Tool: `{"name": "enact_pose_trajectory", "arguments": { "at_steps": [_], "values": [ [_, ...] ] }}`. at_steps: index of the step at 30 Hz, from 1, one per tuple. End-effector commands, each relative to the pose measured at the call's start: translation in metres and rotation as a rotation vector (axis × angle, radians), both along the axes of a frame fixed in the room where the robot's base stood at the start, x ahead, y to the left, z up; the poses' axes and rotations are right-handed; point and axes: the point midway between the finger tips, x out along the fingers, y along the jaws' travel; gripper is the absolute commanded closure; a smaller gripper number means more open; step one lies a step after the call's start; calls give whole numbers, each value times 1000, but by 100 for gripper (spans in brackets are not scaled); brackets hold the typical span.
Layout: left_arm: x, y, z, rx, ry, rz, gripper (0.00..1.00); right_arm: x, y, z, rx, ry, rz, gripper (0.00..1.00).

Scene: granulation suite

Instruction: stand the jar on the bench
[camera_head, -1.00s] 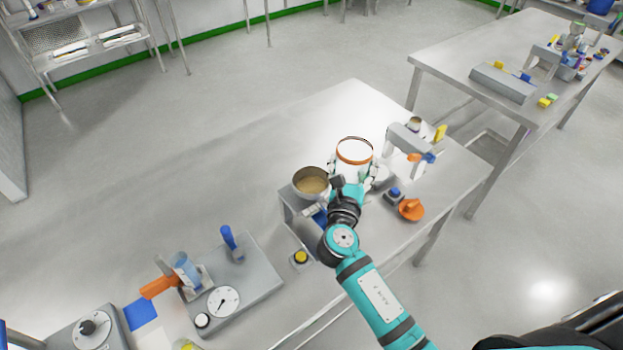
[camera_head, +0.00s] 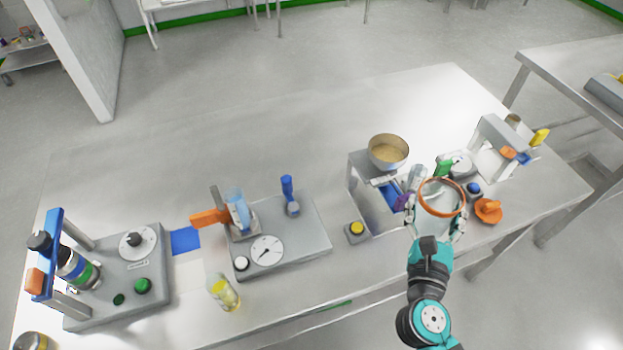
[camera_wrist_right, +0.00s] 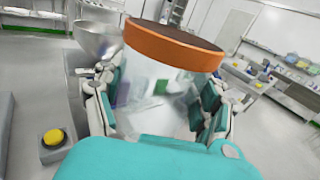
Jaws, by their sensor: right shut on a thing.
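The jar is clear with an orange rim (camera_head: 440,196) and sits upright between the fingers of my right gripper (camera_head: 437,221), which is shut on it. In the right wrist view the jar (camera_wrist_right: 152,90) fills the middle, its orange band at the top, with the teal fingers (camera_wrist_right: 158,108) on both sides. The jar is held over the front right part of the steel bench (camera_head: 310,170); the gap beneath it cannot be judged. My left gripper is not in view.
A metal bowl of powder (camera_head: 388,152) stands on a grey stand left of the jar. An orange part (camera_head: 488,210) and a blue button (camera_head: 473,188) lie close on its right. A yellow button (camera_head: 356,230) is front left. The bench's back middle is clear.

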Motion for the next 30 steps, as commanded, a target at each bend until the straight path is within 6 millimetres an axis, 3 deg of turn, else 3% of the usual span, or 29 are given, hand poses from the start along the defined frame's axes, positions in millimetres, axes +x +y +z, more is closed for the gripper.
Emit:
{"name": "enact_pose_trajectory", "arguments": {
  "at_steps": [1, 6, 12, 23, 26, 30],
  "values": [
    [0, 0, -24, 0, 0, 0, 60, -4, -1, -24, 4, 0, -24, 86],
    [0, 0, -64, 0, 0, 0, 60, -19, -10, -66, 14, 2, -143, 86],
    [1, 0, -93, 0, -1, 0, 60, -35, -19, -94, 20, -6, -251, 86],
    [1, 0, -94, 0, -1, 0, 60, -37, -23, -96, 20, -11, -284, 86],
    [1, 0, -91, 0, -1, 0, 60, -25, -31, -95, 19, -13, -284, 86],
    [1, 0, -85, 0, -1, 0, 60, 5, -50, -97, 17, -15, -284, 86]
  ]
}}
